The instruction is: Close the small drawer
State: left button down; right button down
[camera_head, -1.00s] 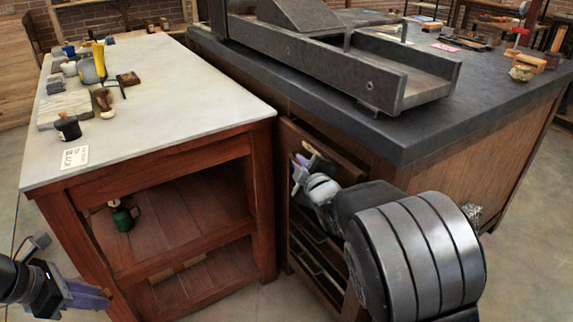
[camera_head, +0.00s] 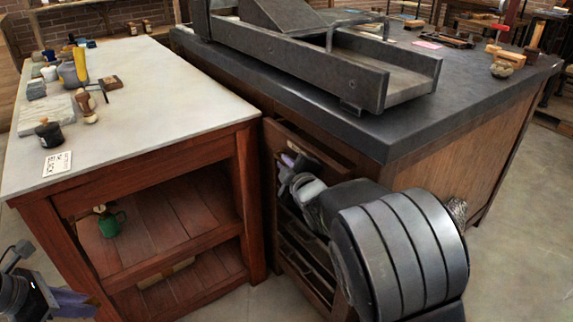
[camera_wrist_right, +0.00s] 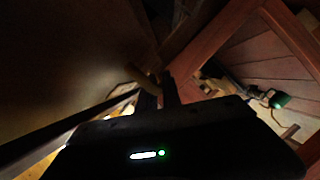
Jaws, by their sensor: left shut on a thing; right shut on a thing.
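The small drawer (camera_head: 322,150) is the upper wooden drawer in the end of the dark-topped cabinet. It seems to stand partly out, but my right arm hides much of it. My right gripper (camera_head: 287,163) is at the drawer's front. In the right wrist view, its dark fingers (camera_wrist_right: 158,93) meet a tan, handle-like piece (camera_wrist_right: 140,76) beside a brown panel and seem shut on it; the exact contact is dark. My left gripper (camera_head: 75,302) is at the bottom left corner, low beside the white-topped table, with its purple fingers shut; what they hold cannot be made out.
A heavy press (camera_head: 330,60) stands on the cabinet's dark top (camera_head: 455,95). Lower open slots (camera_head: 305,255) lie below the drawer.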

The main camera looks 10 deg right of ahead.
dwell(0.4)
pick_arm(q)
jog(key=shift+f, duration=0.25)
pick_arm(e)
jog(key=d, duration=0.1)
jog(key=w+d, duration=0.1)
jog(key=d, duration=0.1)
jog(key=shift+w+d, duration=0.1)
jog(key=shift+d, duration=0.15)
jog(key=shift+w+d, duration=0.1)
jog(key=shift+d, duration=0.1)
jog(key=c, duration=1.8)
grip_release()
pick_arm(q)
jog(key=shift+r, duration=0.1)
pick_arm(e)
jog(key=shift+r, duration=0.1)
